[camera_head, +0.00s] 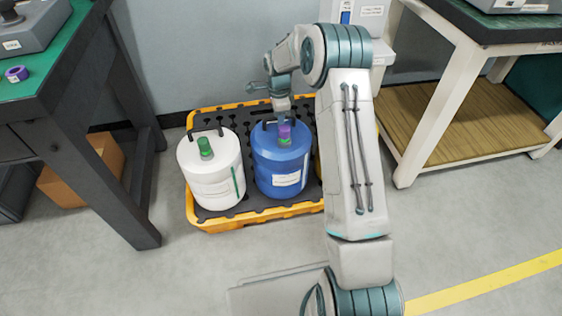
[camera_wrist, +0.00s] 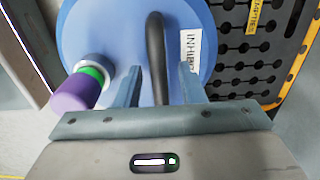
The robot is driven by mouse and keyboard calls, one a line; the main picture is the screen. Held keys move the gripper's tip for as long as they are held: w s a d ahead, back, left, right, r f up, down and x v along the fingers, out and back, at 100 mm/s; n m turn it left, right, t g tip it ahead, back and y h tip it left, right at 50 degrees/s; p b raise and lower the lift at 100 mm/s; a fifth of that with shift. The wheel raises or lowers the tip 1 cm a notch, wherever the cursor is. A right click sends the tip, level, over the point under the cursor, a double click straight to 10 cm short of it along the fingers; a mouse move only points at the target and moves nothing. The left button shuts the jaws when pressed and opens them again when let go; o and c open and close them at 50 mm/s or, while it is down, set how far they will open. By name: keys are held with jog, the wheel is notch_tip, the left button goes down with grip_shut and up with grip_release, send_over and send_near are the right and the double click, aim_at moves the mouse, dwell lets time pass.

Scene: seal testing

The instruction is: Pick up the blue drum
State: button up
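The blue drum (camera_head: 278,165) stands upright on a black and yellow pallet (camera_head: 190,212). It has a white label, a purple and green cap and a black top handle. My gripper (camera_head: 282,112) is over the top of the drum, partly in front of the handle. In the wrist view the blue drum lid (camera_wrist: 105,28) fills the upper middle. The black handle (camera_wrist: 156,55) runs between the two fingers of my gripper (camera_wrist: 162,85), which are apart. Gaps show on both sides of the handle. The fingertips' exact height against the handle is hard to tell.
A white drum (camera_head: 212,180) with a green cap stands left of the blue drum on the pallet. My arm hides most of a yellow thing to the right. A dark-legged table (camera_head: 75,60) is at left, and a white-framed bench (camera_head: 440,110) at right. A wall is behind.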

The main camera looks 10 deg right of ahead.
grip_shut()
dwell(1.4)
